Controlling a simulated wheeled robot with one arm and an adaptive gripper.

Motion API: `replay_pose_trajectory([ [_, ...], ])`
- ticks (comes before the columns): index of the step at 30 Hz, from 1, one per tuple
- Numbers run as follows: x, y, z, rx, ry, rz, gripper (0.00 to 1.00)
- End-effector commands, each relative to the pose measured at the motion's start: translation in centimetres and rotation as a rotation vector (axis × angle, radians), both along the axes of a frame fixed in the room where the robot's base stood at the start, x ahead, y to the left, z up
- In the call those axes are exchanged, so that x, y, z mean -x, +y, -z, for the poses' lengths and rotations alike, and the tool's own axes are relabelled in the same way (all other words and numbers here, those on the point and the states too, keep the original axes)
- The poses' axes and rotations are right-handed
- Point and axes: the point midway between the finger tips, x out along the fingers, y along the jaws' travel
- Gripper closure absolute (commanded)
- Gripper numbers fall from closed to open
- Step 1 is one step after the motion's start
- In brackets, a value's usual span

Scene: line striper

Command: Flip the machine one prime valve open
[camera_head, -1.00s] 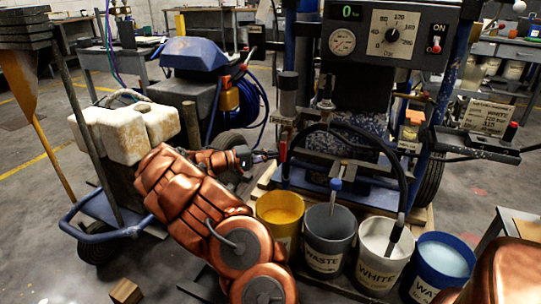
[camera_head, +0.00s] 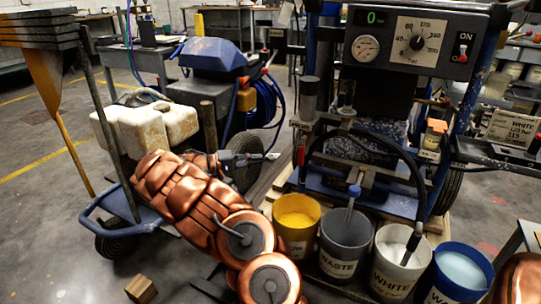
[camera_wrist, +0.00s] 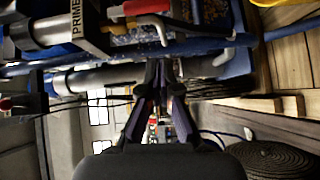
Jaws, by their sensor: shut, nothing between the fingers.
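The striping machine (camera_head: 400,35) stands at the back right, with a gauge, a dial and a red switch on its panel. A small red lever (camera_head: 301,155) hangs at its left side, likely the prime valve handle. In the wrist view a plate marked PRIME (camera_wrist: 76,22) is at the upper left, with a red handle (camera_wrist: 145,7) beside it at the top edge. My gripper (camera_head: 274,156) is left of the red lever, apart from it. In the wrist view its fingers (camera_wrist: 160,66) are together and empty, below the red handle in the picture. The valve's exact position is unclear.
Yellow (camera_head: 297,232), grey WASTE (camera_head: 342,262), WHITE (camera_head: 395,275) and blue (camera_head: 455,285) buckets stand before the machine. A hose (camera_head: 400,160) curves down into the white bucket. A wood block (camera_head: 140,289) lies on the floor.

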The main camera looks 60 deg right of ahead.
Motion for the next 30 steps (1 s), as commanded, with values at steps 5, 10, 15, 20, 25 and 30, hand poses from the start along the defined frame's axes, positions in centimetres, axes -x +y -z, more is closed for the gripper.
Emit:
replay_pose_trajectory([
  [5, -1.2, 1.2, 0.0, -0.001, -0.001, -0.002, 1.00],
  [10, -1.4, 1.6, 0.0, 0.000, 0.000, 0.002, 1.00],
  [15, -1.4, 1.6, 0.0, 0.000, 0.000, 0.002, 1.00],
  [20, -1.4, 1.6, 0.0, 0.000, 0.000, 0.002, 1.00],
  [25, -1.4, 1.6, 0.0, 0.000, 0.000, 0.002, 1.00],
  [30, -1.2, 1.8, -0.8, -0.003, -0.001, 0.005, 1.00],
])
